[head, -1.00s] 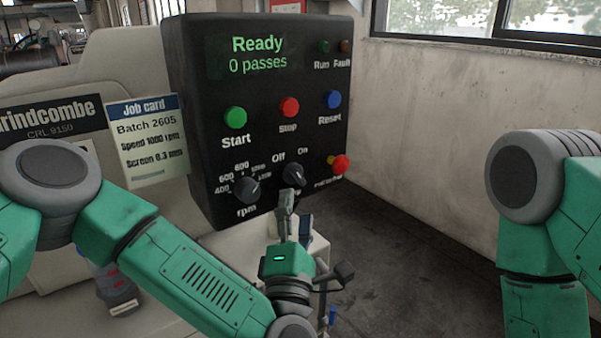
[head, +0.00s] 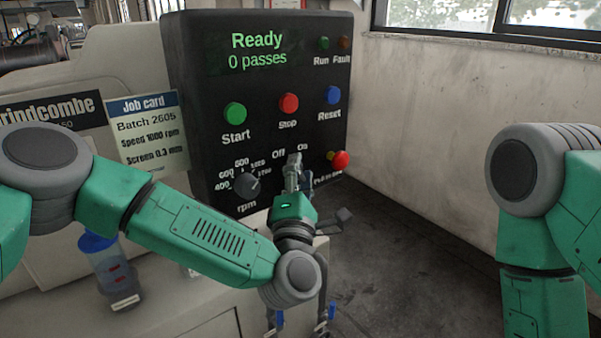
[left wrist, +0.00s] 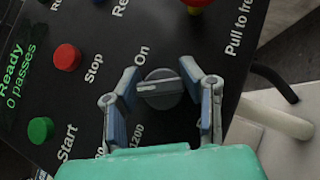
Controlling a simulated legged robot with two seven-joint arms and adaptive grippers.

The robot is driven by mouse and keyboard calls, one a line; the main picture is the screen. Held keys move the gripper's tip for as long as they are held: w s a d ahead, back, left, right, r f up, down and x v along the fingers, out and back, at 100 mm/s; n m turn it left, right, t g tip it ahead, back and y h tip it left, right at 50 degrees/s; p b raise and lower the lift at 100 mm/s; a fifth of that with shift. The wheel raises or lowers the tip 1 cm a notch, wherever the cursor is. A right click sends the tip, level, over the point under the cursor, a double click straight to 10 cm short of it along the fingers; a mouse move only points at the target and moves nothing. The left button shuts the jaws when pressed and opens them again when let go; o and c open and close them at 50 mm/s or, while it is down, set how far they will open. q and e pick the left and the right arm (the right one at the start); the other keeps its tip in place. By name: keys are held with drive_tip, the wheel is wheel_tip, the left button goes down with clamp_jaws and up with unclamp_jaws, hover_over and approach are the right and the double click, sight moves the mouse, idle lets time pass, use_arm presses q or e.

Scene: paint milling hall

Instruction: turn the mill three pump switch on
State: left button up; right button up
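The black control panel (head: 205,110) of the mill shows "Ready" and "0 passes" in green. Its Off/On rotary switch (left wrist: 160,96) is a round dark knob with a pale line. In the left wrist view the line points left, not at the "On" label (left wrist: 142,55); the "Off" label is hidden there. My left gripper (head: 293,160) is at the panel in the head view and covers the knob. In the left wrist view the left gripper (left wrist: 159,73) is open, one finger on each side of the knob, with gaps visible. My right gripper is out of view.
Close by are the rpm knob (head: 247,184), the red pull button (head: 340,160), and the Start (head: 235,113), Stop (head: 288,104) and Reset (head: 333,95) buttons. A blue-capped container (head: 103,265) stands lower left. The floor (head: 400,260) to the right is clear.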

use_arm(q)
drive_tip(key=shift+f, duration=0.2)
drive_tip(key=shift+m+g+h+p, duration=0.3)
drive_tip(key=shift+m+g+p, duration=0.3)
drive_tip(key=shift+p, duration=0.3)
drive_tip(key=m+g+p, duration=0.6)
drive_tip(key=p, duration=0.6)
drive_tip(key=shift+s+m+y, duration=0.1)
drive_tip(key=shift+m+y, duration=0.2)
drive_tip(key=shift+y, duration=0.1)
drive_tip(key=shift+f+m+g+y+p, duration=0.25)
drive_tip(key=shift+m+g+p, duration=0.4)
drive_tip(key=shift+p, duration=0.5)
drive_tip(key=o, duration=1.2)
drive_tip(key=shift+a+r, duration=0.1)
